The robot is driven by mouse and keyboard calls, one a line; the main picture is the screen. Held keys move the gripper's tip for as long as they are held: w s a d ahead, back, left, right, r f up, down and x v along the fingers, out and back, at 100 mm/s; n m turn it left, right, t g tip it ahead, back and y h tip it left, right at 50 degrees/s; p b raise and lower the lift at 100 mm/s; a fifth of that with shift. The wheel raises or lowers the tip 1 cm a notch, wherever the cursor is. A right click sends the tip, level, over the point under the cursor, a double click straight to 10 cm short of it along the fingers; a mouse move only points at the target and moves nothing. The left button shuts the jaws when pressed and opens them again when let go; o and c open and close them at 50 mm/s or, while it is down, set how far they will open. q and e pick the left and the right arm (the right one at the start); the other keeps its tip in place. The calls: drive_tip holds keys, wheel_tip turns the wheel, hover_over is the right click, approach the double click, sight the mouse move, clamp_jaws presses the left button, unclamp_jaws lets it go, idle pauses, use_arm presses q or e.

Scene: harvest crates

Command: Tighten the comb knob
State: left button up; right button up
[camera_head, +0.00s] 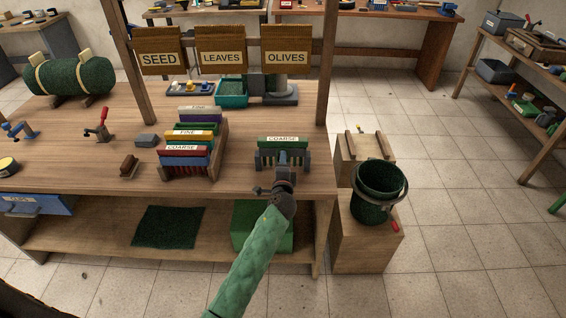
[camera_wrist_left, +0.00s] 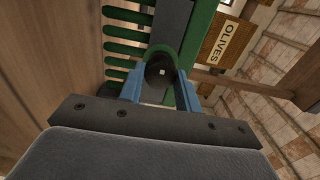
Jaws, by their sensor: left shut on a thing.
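A green comb (camera_head: 268,141) labelled COARSE sits in a grey holder (camera_head: 262,161) near the right end of the workbench. Its green teeth (camera_wrist_left: 124,49) show in the left wrist view. The dark round comb knob (camera_wrist_left: 156,83), with a small pale square at its centre, faces that camera. My left gripper (camera_head: 285,166) is at the front of the holder, and its blue fingers (camera_wrist_left: 162,88) are shut on the knob, one on each side. In the head view the gripper hides the knob. My right gripper is not in view.
A rack of combs (camera_head: 184,153) labelled FINE and COARSE stands to the left. A brush (camera_head: 129,165) and a red-handled clamp (camera_head: 102,125) lie further left. A dark green bucket (camera_head: 372,211) stands right of the bench. SEED, LEAVES and OLIVES signs (camera_head: 221,58) hang behind.

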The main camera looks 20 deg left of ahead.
use_arm(q)
drive_tip(key=shift+f, duration=0.15)
drive_tip(key=o, duration=1)
drive_tip(key=shift+c, duration=0.2)
drive_tip(key=shift+s, duration=0.2)
drive_tip(key=shift+s+d, duration=0.15)
drive_tip(key=shift+s, duration=0.15)
drive_tip(key=b+v, duration=0.2)
drive_tip(key=v, duration=0.5)
drive_tip(key=shift+b, duration=0.35)
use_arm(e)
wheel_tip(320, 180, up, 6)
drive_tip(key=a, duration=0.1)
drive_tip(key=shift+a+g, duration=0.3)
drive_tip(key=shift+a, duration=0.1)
